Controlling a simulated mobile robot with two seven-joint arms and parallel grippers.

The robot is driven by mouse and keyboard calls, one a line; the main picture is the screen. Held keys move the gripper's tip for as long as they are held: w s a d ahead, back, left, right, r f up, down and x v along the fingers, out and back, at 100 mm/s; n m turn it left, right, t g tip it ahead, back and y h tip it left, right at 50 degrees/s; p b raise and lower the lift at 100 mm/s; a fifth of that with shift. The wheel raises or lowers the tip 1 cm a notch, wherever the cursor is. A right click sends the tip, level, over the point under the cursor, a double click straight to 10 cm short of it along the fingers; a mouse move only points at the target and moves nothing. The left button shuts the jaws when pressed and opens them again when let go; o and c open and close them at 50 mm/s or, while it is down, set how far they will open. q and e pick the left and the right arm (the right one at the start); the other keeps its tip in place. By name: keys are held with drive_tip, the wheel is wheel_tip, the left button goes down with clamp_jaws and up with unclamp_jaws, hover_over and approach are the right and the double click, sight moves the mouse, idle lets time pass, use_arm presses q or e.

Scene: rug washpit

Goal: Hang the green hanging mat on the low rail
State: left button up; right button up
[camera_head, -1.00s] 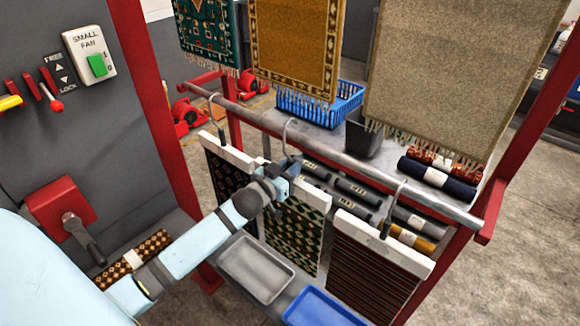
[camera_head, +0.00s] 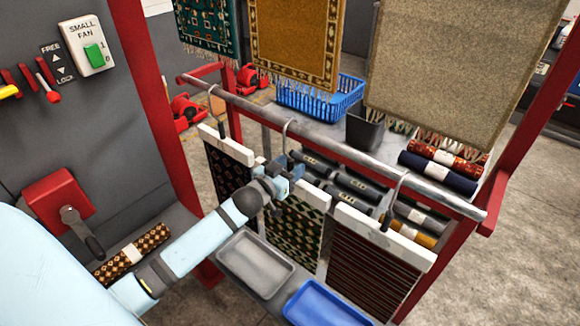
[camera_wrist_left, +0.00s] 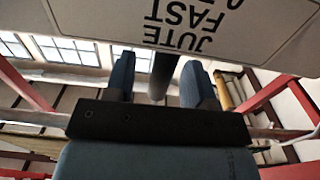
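The green patterned mat (camera_head: 290,235) hangs upright below the low rail (camera_head: 345,153), between a dark mat on the left and a striped one on the right. Its grey hook (camera_head: 286,128) loops over the rail. In the left wrist view, the two blue fingers (camera_wrist_left: 158,85) stand apart on either side of the dark stem (camera_wrist_left: 165,70), with a gap visible on the left. A white lettered board (camera_wrist_left: 190,25) is beyond them. My right gripper is out of view.
The dark mat (camera_head: 225,170) and striped mat (camera_head: 365,270) hang close on either side. Rolled rugs, a blue basket (camera_head: 320,100) and larger rugs are behind and above the rail. A grey tray (camera_head: 255,262) and blue tray (camera_head: 325,305) lie below.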

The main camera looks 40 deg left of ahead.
use_arm(q)
drive_tip(key=shift+f, duration=0.1)
drive_tip(key=shift+s, duration=0.15)
drive_tip(key=s+a+b, duration=0.1)
drive_tip(key=s+b, duration=0.1)
drive_tip(key=s, duration=1.1)
drive_tip(key=shift+s, duration=0.25)
drive_tip(key=s+d+f+m+g+h+p, duration=0.1)
drive_tip(key=s+d+f+g, duration=0.2)
drive_tip(key=s+d+f, duration=0.3)
drive_tip(key=s+d+f+m+g+h, duration=0.1)
drive_tip(key=s+d+f+g, duration=0.3)
drive_tip(key=s+d+f, duration=0.3)
drive_tip(key=d+f, duration=0.5)
drive_tip(key=f, duration=0.1)
drive_tip(key=shift+f+p, duration=0.2)
drive_tip(key=shift+p, duration=0.2)
